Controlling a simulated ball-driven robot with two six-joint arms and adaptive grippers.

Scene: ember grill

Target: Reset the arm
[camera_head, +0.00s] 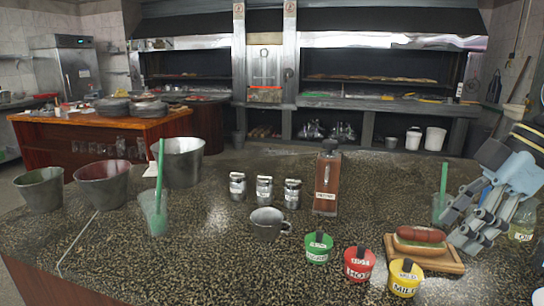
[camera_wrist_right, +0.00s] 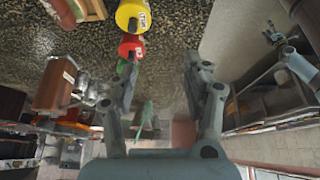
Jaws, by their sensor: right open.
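My right gripper (camera_head: 462,228) is at the right side of the counter in the head view, its grey fingers spread and pointing down and to the left. In the right wrist view the right gripper (camera_wrist_right: 161,70) is open, with nothing between its fingertips. I see no contact with either. My left gripper is not in view.
Green (camera_head: 318,249), red (camera_head: 359,265) and yellow (camera_head: 405,279) sauce cups stand at the counter's front. An oil bottle (camera_head: 523,222) is right of the gripper. The left front counter is clear.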

